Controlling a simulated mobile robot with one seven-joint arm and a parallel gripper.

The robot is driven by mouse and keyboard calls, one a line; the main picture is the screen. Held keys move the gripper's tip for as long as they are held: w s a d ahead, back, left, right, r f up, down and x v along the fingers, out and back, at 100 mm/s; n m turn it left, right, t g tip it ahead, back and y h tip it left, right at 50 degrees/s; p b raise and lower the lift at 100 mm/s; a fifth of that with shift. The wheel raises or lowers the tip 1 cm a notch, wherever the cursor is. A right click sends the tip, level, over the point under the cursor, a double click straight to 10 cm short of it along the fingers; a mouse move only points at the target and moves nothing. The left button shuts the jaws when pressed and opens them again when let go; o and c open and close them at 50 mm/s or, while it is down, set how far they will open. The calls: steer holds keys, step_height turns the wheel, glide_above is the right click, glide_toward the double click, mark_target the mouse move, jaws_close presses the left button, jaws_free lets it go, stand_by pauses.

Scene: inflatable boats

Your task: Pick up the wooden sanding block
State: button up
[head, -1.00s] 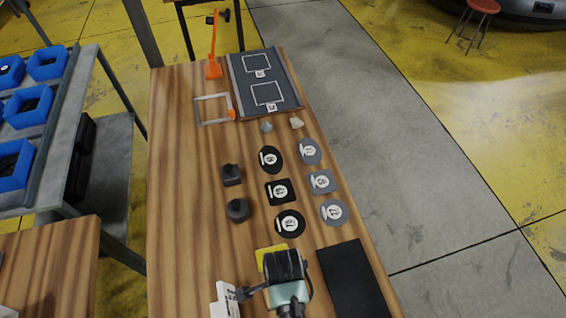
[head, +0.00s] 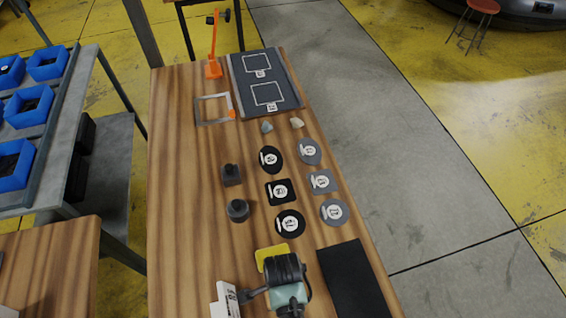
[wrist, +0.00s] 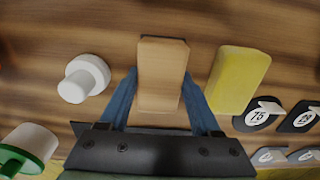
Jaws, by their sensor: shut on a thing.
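The wooden sanding block (wrist: 161,75) is a plain tan block in the wrist view, seen between the two blue fingers of my gripper (wrist: 163,98). The fingers are shut on its sides near its lower end. In the head view my gripper (head: 287,272) is over the near part of the wooden table, and its body hides the block there. From these views I cannot tell whether the block is clear of the table.
A yellow block (wrist: 238,80) lies close to the right of the fingers. A white knobbed piece (wrist: 84,79) stands to the left. A black mat (head: 354,280) lies right of my gripper in the head view. Several numbered patches (head: 280,191) lie farther up the table (head: 185,150).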

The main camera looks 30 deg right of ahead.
steer(key=shift+r, duration=0.15)
step_height(320, 180, up, 10)
steer(key=shift+f, duration=0.1)
stand_by(0.5)
